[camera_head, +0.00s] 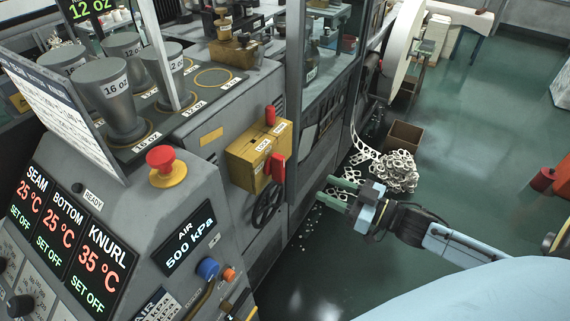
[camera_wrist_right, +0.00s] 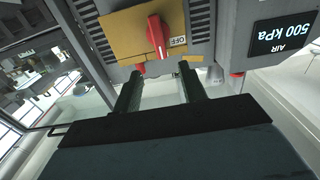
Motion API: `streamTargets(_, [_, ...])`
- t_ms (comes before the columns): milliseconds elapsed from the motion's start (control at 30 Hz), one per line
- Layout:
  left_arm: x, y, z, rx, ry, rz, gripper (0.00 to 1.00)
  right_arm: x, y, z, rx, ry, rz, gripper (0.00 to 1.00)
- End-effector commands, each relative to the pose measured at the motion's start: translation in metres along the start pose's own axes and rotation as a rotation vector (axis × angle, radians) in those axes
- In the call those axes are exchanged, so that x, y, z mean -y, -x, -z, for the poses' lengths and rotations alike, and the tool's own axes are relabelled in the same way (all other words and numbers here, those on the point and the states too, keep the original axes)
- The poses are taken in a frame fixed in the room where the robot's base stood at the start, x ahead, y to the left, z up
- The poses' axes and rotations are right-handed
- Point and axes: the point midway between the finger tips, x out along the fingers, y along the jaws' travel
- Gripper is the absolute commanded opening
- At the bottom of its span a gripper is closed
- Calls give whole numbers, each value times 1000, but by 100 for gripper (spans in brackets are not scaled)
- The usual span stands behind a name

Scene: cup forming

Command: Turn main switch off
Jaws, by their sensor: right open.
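The main switch is a yellow box (camera_head: 258,152) on the side of the grey machine, with a red handle (camera_head: 277,168) on its front face. The handle stands roughly upright in the head view. In the right wrist view the red handle (camera_wrist_right: 157,36) sits on the yellow plate (camera_wrist_right: 120,32) beside an OFF label (camera_wrist_right: 178,41). My right gripper (camera_head: 331,188) is open and empty, to the right of and a little below the box. Its two green fingers (camera_wrist_right: 158,82) point toward the box and are apart from the handle. My left gripper is not in view.
A black handwheel (camera_head: 268,204) sits just below the box. A red mushroom button (camera_head: 161,158) on a yellow base stands on the console at left. Scrap strip (camera_head: 393,170) and a brown box (camera_head: 404,137) lie on the floor behind my right gripper.

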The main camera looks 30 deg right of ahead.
Motion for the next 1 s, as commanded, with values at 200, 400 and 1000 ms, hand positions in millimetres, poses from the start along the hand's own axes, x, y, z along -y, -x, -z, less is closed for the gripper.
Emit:
streamTargets(200, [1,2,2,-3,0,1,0,-1,-29,2,-5,1,-1,42])
streamTargets(400, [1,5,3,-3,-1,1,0,-2,-66,1,-3,1,-4,42])
streamTargets(1000, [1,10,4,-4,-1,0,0,-2,-130,-1,1,1,-4,42])
